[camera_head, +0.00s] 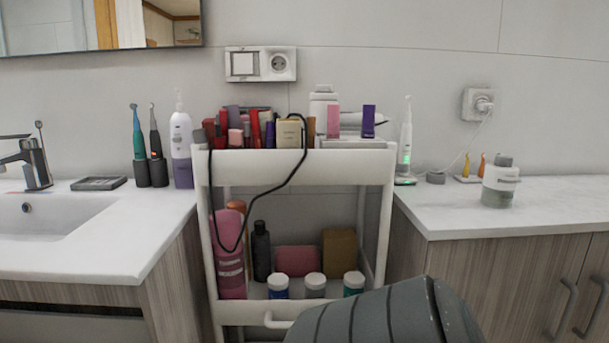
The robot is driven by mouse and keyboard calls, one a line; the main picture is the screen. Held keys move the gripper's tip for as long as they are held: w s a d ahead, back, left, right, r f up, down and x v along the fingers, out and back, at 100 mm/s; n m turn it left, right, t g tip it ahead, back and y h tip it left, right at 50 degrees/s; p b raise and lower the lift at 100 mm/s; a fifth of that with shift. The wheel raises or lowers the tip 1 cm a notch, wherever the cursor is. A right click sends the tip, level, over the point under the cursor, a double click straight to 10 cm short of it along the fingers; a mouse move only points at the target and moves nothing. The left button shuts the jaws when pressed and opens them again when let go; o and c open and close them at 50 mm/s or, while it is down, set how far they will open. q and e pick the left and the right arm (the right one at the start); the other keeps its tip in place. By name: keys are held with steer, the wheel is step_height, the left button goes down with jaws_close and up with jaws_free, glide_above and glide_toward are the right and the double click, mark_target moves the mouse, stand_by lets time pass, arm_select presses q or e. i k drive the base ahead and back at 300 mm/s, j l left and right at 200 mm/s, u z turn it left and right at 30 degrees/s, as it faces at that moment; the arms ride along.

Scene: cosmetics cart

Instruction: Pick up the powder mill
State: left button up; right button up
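A squat white and grey container with a grey knob on top (499,182) stands upright on the right counter. It looks most like the powder mill, though no label can be read. It stands apart from the things behind it and nothing covers it. Neither of my grippers shows in the head view.
The right counter (560,203) is clear around the container. Behind it are small orange brush heads on a holder, a charging toothbrush (405,145) and a cable to the wall socket. A white cart (290,170) full of cosmetics stands between the counters, with a black cable hanging over its front.

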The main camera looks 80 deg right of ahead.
mark_target(500, 183)
steer(key=k+l+z, duration=0.1)
steer(key=z, duration=0.35)
steer(key=k+l+z, duration=0.1)
steer(key=z, duration=0.35)
steer(key=l+z, duration=0.15)
steer(key=z, duration=0.3)
steer(key=j+z, duration=0.1)
steer(key=z, duration=0.7)
steer(key=j+z, duration=0.15)
steer(key=z, duration=0.65)
steer(key=k+j+z, duration=0.1)
steer(key=z, duration=0.35)
